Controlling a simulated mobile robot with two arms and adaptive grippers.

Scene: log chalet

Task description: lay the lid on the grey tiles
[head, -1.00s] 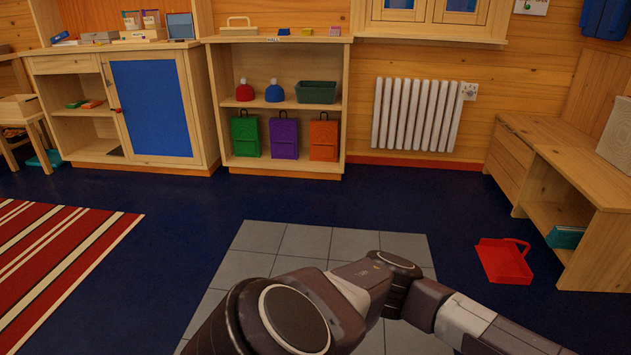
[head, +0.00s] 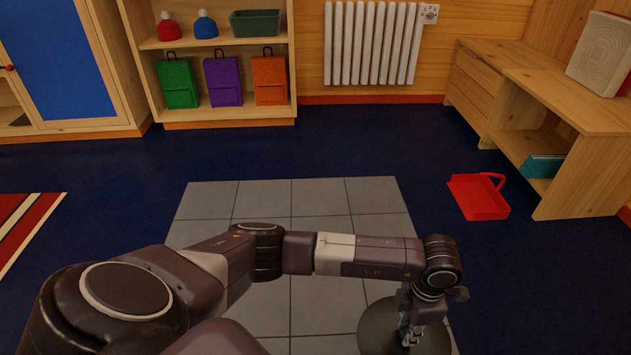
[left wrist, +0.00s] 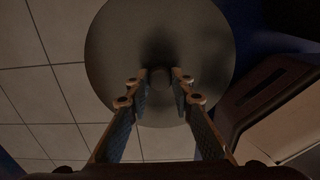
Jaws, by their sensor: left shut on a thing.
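The lid (head: 376,330) is a round dark grey disc, low in the head view at the right front part of the grey tiles (head: 310,198). My left gripper (head: 411,335) is over it and shut on its middle. In the left wrist view the lid (left wrist: 205,40) fills the upper middle, and the two fingers (left wrist: 160,82) close on a small knob at its centre. The tiles (left wrist: 35,95) show to the left of and below the lid there. I cannot tell whether the lid touches the tiles. My right gripper is not in view.
A red dustpan (head: 478,198) lies on the blue floor right of the tiles. A wooden bench (head: 545,90) stands at the right, a shelf with bags (head: 222,112) at the back left. A striped rug (head: 22,222) is at the left. Blue floor behind the tiles is clear.

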